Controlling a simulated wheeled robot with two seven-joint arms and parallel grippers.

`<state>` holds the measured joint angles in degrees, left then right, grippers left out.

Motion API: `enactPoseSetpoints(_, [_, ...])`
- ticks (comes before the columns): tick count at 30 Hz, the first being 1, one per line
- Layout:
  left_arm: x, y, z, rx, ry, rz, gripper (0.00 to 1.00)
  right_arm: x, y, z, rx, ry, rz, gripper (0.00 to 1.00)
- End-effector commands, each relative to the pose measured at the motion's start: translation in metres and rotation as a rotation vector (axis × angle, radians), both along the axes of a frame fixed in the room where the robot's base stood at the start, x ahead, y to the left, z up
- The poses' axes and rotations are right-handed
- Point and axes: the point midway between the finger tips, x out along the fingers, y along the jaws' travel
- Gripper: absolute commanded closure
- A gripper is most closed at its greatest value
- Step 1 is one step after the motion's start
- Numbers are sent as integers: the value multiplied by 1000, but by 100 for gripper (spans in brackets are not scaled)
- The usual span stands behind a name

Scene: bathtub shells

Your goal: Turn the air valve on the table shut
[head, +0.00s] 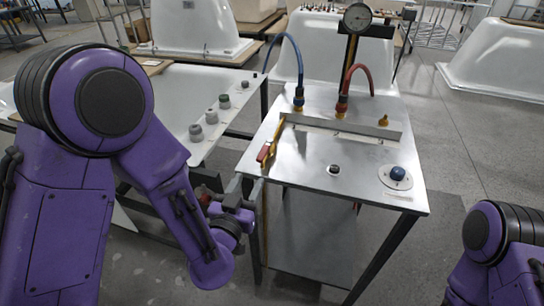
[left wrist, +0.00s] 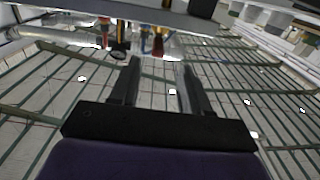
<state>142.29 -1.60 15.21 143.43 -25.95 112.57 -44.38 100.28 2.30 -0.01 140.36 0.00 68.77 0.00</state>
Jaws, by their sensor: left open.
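The metal table (head: 310,165) stands right of centre in the head view. A valve with a red handle (head: 264,152) and a yellow lever-like part (head: 274,136) sits at its left edge. My left gripper (head: 249,187) is open and empty, just below and left of the red handle, near the table's front left corner, apart from the handle. In the left wrist view the two fingers (left wrist: 159,68) are spread, with small red and yellow fittings (left wrist: 158,42) beyond them; which fitting is the valve, I cannot tell. My right gripper is out of view.
A blue hose (head: 290,42) and a red hose (head: 358,68) join fittings at the table's back, beside a gauge (head: 357,17). A blue button (head: 397,173) and a black knob (head: 334,169) sit in front. A white surface (head: 180,90) with several grey fittings lies left.

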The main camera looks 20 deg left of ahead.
Motion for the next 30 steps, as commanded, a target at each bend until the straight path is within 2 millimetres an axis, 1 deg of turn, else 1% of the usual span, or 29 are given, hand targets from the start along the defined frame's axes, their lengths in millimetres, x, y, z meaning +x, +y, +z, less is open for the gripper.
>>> enactPoseSetpoints(4, [24, -2, -1, 3, -2, -1, 53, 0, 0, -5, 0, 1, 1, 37])
enactPoseSetpoints(6, [40, -3, 3, 2, -1, -1, 53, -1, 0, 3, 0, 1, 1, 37])
enactPoseSetpoints(9, [63, -3, 2, 3, 1, 0, 53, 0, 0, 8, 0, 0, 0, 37])
enactPoseSetpoints(12, [82, -3, 2, 4, 2, 1, 53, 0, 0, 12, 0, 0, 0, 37])
enactPoseSetpoints(15, [95, -3, 1, 4, 2, 1, 53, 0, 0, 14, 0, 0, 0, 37])
enactPoseSetpoints(19, [103, -3, -1, 5, 4, 1, 53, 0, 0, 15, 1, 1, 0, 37])
enactPoseSetpoints(25, [103, -3, -1, 5, 4, 1, 53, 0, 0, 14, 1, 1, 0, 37])
enactPoseSetpoints(26, [103, -3, -1, 5, 4, 1, 56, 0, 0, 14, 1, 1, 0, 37])
enactPoseSetpoints(27, [103, -3, -1, 5, 4, 1, 69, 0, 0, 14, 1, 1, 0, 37])
enactPoseSetpoints(30, [103, -3, -1, 4, 4, 1, 100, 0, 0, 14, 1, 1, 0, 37])
